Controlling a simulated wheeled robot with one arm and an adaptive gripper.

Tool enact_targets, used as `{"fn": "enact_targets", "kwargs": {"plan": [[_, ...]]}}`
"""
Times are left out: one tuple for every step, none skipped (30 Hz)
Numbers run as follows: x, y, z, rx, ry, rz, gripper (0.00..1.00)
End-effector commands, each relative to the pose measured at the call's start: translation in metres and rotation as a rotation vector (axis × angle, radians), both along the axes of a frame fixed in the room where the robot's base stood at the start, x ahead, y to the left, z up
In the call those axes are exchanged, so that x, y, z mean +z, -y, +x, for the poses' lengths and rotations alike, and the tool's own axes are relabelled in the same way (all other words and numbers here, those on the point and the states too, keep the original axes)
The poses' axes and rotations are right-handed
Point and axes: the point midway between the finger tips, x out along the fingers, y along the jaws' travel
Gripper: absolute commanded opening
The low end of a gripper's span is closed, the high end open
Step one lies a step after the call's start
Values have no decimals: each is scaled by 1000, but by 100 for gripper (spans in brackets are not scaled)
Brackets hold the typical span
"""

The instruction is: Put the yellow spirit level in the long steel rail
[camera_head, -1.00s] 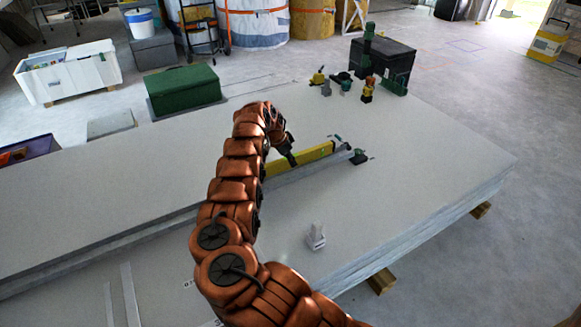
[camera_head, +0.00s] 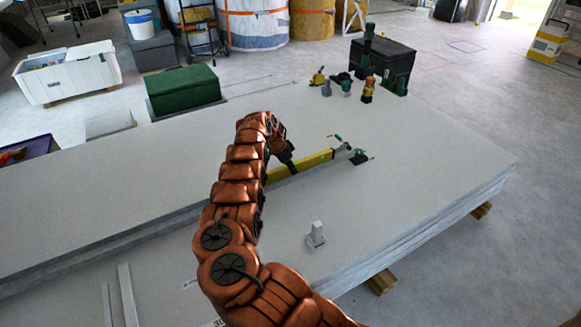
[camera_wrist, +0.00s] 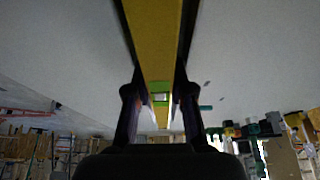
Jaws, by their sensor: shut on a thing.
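The yellow spirit level (camera_head: 313,162) runs lengthwise near the middle of the panel stack in the head view. My gripper (camera_head: 290,166) is shut on it from above. In the wrist view the level (camera_wrist: 157,40) passes between my two fingers (camera_wrist: 158,112), and a green vial shows on it. A narrow grey strip, which looks like the long steel rail (camera_head: 342,149), shows at the level's far end. The level lies along its line, low down. My arm hides the near part of both. I cannot tell whether the level sits fully inside the rail.
A small grey block (camera_head: 315,236) stands on the pale panel stack (camera_head: 420,180). Several tools and a black case (camera_head: 388,62) are at the back. Two thin strips (camera_head: 128,295) lie at the lower left.

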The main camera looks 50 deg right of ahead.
Motion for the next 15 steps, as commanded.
{"fn": "enact_targets", "kwargs": {"plan": [[-1, 0, 0, 0, 0, 0, 0], [-2, 0, 0, 0, 0, 0, 0], [-3, 0, 0, 0, 0, 0, 0], [-4, 0, 0, 0, 0, 0, 0], [-4, 0, 0, 0, 0, 0, 0], [-5, 0, 0, 0, 0, 0, 0], [-5, 0, 0, 0, 0, 0, 0], [-5, 0, 0, 0, 0, 0, 0], [-5, 0, 0, -1, 0, 0, 0], [-5, 0, 0, -1, 1, 0, 25], [-5, 0, 0, -1, 1, 0, 28], [-5, 0, 0, -1, 1, 0, 33], [-5, 0, 0, -1, 1, 0, 36], [-5, 0, 0, -1, 1, 0, 39], [-5, 0, 0, -1, 1, 0, 43]]}}
